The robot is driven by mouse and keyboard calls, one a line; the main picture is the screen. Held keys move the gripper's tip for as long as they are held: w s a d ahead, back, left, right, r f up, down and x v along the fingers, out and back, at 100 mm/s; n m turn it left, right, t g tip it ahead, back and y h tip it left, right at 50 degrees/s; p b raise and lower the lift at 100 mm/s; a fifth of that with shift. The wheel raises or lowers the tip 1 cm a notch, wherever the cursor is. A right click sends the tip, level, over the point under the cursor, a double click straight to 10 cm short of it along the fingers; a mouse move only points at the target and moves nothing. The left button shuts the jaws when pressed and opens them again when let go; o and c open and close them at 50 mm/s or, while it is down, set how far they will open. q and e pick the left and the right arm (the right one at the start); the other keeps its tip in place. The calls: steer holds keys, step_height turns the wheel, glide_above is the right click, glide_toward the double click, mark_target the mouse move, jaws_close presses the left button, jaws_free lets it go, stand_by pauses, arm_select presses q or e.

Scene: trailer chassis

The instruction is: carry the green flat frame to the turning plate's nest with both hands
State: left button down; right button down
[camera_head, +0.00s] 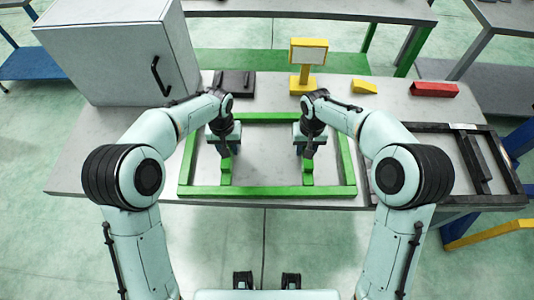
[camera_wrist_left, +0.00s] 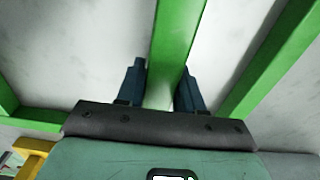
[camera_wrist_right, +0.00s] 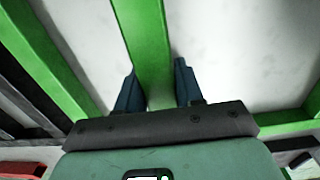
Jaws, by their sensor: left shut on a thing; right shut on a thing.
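The green flat frame (camera_head: 265,191) lies level over the table's front middle, with two inner crossbars running front to back. I cannot tell whether it rests on the table or hangs just above it. My left gripper (camera_head: 225,152) is shut on the left crossbar, which runs between its fingers in the left wrist view (camera_wrist_left: 172,50). My right gripper (camera_head: 308,150) is shut on the right crossbar, also between its fingers in the right wrist view (camera_wrist_right: 146,50). A dark rectangular frame (camera_head: 510,165) lies at the right; I cannot tell if it is the turning plate's nest.
A grey cabinet (camera_head: 110,55) stands at the table's back left. A black flat item (camera_head: 236,83), a yellow stand (camera_head: 305,80), a yellow block (camera_head: 364,87) and a red block (camera_head: 434,90) line the back. Bare grey tabletop (camera_head: 85,172) shows at the left.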

arm_select(q)
steer(key=shift+w, duration=0.1)
steer(key=c, duration=0.6)
jaws_free()
steer(key=shift+c, duration=0.2)
arm_select(e)
steer(key=shift+w+r+p, duration=0.25)
steer(key=shift+r+p, duration=0.1)
steer(key=shift+r, duration=0.15)
steer(key=shift+w+r+p, duration=0.2)
steer(key=shift+r+p, duration=0.1)
steer(key=shift+r, duration=0.2)
arm_select(q)
step_height(320, 180, up, 12)
arm_select(e)
steer(key=c, duration=0.6)
jaws_free()
steer(key=shift+s, duration=0.1)
steer(key=shift+c, duration=0.2)
